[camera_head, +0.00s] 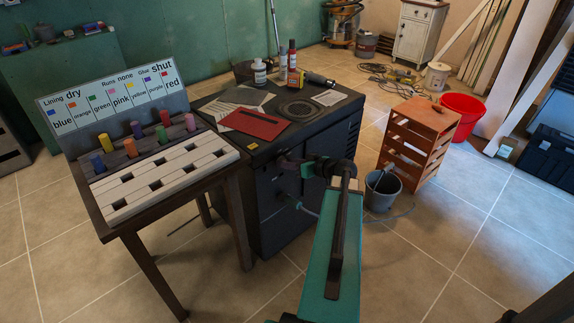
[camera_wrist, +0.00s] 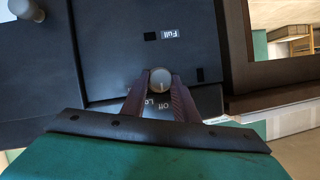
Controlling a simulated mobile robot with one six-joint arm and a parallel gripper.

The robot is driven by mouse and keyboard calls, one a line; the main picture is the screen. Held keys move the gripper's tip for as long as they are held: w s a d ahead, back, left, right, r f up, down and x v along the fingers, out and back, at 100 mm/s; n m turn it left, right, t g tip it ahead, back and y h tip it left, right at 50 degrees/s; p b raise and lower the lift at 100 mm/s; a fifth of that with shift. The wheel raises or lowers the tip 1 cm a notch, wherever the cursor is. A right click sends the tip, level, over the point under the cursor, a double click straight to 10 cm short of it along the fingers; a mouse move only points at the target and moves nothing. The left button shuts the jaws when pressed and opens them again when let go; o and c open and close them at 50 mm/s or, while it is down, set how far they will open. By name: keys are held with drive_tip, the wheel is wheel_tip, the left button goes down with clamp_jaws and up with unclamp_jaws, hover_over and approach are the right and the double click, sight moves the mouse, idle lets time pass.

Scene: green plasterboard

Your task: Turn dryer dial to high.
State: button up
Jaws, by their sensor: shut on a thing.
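The dryer is the dark cabinet (camera_head: 285,215) in the middle of the head view, and its dark front panel (camera_wrist: 120,50) fills much of the wrist view. A round grey dial (camera_wrist: 161,79) sits on it, with "Off" and part of a second label, "Lo", printed below. A pale line on the dial points roughly up and down in the picture. My gripper (camera_wrist: 160,84) has a finger on each side of the dial and is shut on it. In the head view my gripper (camera_head: 284,162) is at the cabinet's side; the dial cannot be made out there.
Bottles (camera_head: 292,55) and a red folder (camera_head: 253,124) lie on the cabinet top. A table with coloured pegs (camera_head: 130,147) stands left. A grey bucket (camera_head: 382,190) and wooden rack (camera_head: 420,140) stand right.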

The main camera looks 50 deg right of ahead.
drive_tip(key=shift+f, duration=0.1)
drive_tip(key=shift+d+f+m+t+y+b, duration=0.15)
drive_tip(key=shift+m+t+y+b, duration=0.55)
drive_tip(key=shift+m, duration=1.35)
drive_tip(key=shift+d+f+m+t+y+b, duration=0.1)
drive_tip(key=shift+m+t+y+b, duration=0.25)
drive_tip(key=shift+m+t+y, duration=1.15)
drive_tip(key=shift+d+f+m+g+y+b, duration=0.15)
drive_tip(key=shift+m+y+b, duration=0.35)
drive_tip(key=shift+m, duration=2.15)
drive_tip(key=o, duration=1.1)
drive_tip(key=shift+c, duration=0.2)
